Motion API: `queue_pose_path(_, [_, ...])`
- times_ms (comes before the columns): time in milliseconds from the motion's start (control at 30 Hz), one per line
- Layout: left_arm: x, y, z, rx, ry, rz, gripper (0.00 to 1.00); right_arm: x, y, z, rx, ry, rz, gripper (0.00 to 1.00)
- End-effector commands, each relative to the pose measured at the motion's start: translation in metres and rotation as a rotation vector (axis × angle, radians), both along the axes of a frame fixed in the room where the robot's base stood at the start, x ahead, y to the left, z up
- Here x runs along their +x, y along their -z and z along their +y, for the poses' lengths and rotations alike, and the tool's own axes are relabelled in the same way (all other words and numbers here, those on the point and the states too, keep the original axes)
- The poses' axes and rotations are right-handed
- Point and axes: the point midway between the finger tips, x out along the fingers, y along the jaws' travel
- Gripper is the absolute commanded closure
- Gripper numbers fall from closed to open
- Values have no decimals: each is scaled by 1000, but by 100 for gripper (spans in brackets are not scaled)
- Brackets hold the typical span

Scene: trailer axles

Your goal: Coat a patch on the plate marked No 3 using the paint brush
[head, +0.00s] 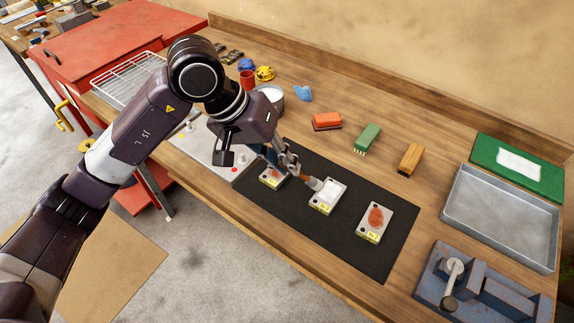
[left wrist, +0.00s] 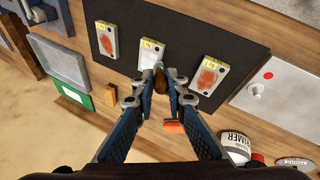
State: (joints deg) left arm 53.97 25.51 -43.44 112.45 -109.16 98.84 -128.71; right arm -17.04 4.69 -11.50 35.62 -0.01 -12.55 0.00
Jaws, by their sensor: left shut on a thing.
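Three small plates with yellow number tags lie in a row on a black mat (head: 260,208); I cannot read the numbers surely. The left plate (head: 270,182) and right plate (head: 374,221) carry reddish-brown patches. The middle plate (head: 327,203) shows a white patch, also seen on the middle plate in the left wrist view (left wrist: 150,48). My left gripper (head: 290,164) is shut on the paint brush (head: 312,182), whose handle (left wrist: 161,82) shows between the fingers. My right gripper is not in view.
A primer can (left wrist: 235,145) stands behind my left gripper. A metal tray (head: 480,232) and a vise (head: 470,285) occupy the right end.

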Motion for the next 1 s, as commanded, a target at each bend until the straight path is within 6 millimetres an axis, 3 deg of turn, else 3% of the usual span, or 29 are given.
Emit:
queue_pose_path(100, [-1, -25, 0, 0, -1, -8, 100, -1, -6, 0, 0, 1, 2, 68])
queue_pose_path(700, [-11, -76, 4, 0, -15, -3, 100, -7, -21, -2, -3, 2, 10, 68])
queue_pose_path(1000, [-13, -81, 4, 0, -16, -1, 100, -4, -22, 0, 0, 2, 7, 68])
